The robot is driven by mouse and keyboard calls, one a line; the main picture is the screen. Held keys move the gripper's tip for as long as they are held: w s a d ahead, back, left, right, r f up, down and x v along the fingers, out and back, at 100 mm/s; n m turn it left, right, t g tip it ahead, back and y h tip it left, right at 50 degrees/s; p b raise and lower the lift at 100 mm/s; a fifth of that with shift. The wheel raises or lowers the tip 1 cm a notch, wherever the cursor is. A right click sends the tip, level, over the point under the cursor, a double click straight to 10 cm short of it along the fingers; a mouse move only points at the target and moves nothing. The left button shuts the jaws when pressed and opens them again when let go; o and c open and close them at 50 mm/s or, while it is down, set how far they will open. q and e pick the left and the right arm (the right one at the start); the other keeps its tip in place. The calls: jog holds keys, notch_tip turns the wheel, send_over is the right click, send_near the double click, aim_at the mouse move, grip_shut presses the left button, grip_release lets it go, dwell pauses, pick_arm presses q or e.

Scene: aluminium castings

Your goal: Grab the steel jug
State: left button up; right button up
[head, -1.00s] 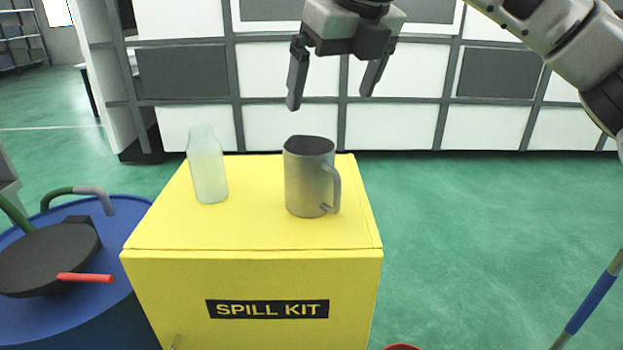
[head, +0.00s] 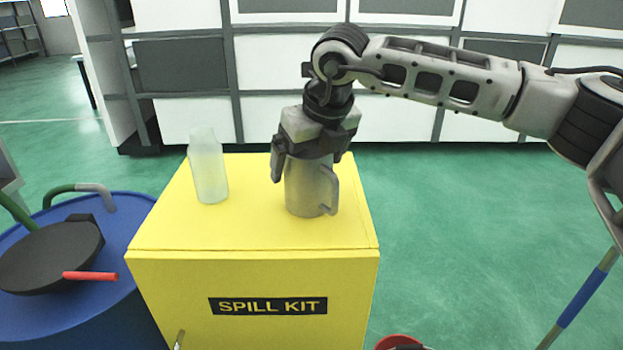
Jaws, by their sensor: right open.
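The steel jug (head: 308,190) stands upright on top of the yellow spill kit box (head: 255,235), its handle on the right side. My right gripper (head: 308,168) points down over the jug, its open fingers on either side of the jug's upper part. The gripper hides the jug's rim. I cannot tell whether the fingers touch the jug. My left gripper is not in view.
A frosted bottle (head: 208,168) stands on the box to the left of the jug. A blue drum (head: 95,320) at the far left bears a dark pan (head: 50,258) and a red-handled item (head: 90,276).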

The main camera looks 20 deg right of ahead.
jog(key=c, duration=1.1)
jog(key=shift+c, duration=0.2)
jog(key=shift+r, duration=0.15)
